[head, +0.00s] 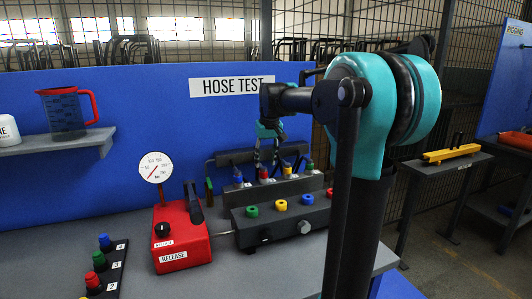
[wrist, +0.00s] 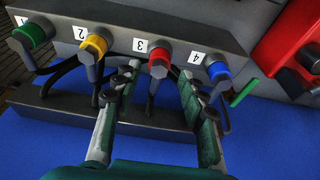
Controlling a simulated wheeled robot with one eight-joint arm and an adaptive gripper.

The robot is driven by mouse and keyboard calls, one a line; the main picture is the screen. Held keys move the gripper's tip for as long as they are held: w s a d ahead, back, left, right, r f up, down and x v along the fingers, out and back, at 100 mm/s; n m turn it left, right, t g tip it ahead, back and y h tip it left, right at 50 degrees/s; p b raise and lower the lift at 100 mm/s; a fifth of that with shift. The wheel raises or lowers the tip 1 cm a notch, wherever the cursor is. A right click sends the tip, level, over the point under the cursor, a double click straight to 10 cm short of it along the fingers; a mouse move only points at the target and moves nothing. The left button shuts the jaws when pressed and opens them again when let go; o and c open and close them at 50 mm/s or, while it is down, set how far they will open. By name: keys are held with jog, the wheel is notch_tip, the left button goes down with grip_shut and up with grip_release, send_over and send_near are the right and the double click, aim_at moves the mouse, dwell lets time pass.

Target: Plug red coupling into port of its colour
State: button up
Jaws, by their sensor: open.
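The red coupling (wrist: 158,64) sits at the place labelled 3 in the rack, with a dark hose on it. In the head view the red coupling (head: 263,173) stands between the blue and yellow ones. My gripper (wrist: 158,78) is open, its fingers on either side of the red coupling's line; whether they touch it cannot be told. In the head view my gripper (head: 267,158) points down just over the rack. The dark port block (head: 242,232) in front has green, yellow and blue rings. A red ring (head: 330,192) shows at its right end, partly hidden by my arm.
Green (wrist: 34,34), yellow (wrist: 95,45) and blue (wrist: 217,70) couplings with hoses flank the red one closely. A red release box (head: 181,238) with a gauge stands at left. A strip (head: 116,266) with coloured caps lies at front left. A blue wall (head: 140,130) stands behind.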

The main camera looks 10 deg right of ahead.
aim_at(264, 168)
jog(key=shift+x, duration=2.6)
jog(key=shift+c, duration=0.5)
grip_shut()
